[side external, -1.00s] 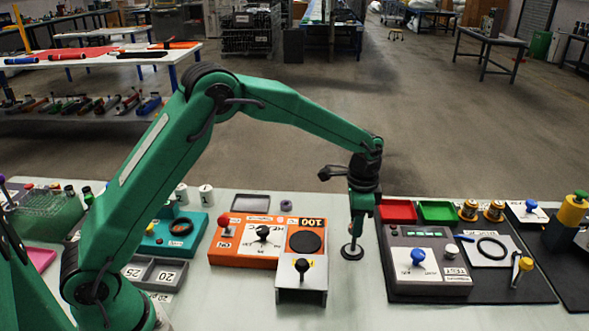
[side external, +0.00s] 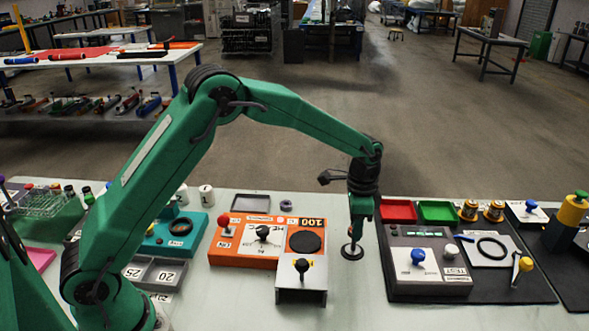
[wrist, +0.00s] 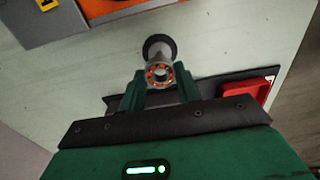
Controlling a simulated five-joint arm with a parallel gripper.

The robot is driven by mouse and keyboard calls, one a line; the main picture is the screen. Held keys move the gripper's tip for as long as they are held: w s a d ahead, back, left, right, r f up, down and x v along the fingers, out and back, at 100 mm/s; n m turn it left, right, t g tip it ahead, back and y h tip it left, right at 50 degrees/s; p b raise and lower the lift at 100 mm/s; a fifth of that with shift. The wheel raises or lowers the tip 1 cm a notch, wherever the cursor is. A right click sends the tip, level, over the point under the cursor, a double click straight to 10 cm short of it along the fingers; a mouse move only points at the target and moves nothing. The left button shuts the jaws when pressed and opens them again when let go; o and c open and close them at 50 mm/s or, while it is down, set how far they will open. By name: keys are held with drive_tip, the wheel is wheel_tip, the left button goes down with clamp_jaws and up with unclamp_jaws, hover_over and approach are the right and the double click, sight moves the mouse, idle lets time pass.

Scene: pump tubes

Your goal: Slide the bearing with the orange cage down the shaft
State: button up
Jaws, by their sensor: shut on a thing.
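The bearing with the orange cage (wrist: 160,74) is between the fingers of my gripper (wrist: 160,86) in the wrist view, with its ring of orange around the centre facing the camera. My gripper is shut on it. The shaft's round black base (wrist: 158,42) shows just beyond the bearing, with a grey stem running between them. In the side view my gripper (side external: 357,238) points down just above the black base (side external: 352,253). The bearing is too small or hidden to make out there. I cannot tell how far down the shaft it sits.
An orange panel (side external: 228,258) with a grey block (side external: 315,289) stands left of the shaft. A dark test box (side external: 433,288) and a red tray (side external: 398,211) stand close on the right. The pale bench is clear in front of the shaft.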

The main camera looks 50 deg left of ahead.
drive_tip(key=shift+f, duration=0.8)
drive_tip(key=o, duration=1.2)
drive_tip(key=shift+c, duration=0.2)
drive_tip(key=shift+r, duration=0.1)
drive_tip(key=shift+r, duration=3.85)
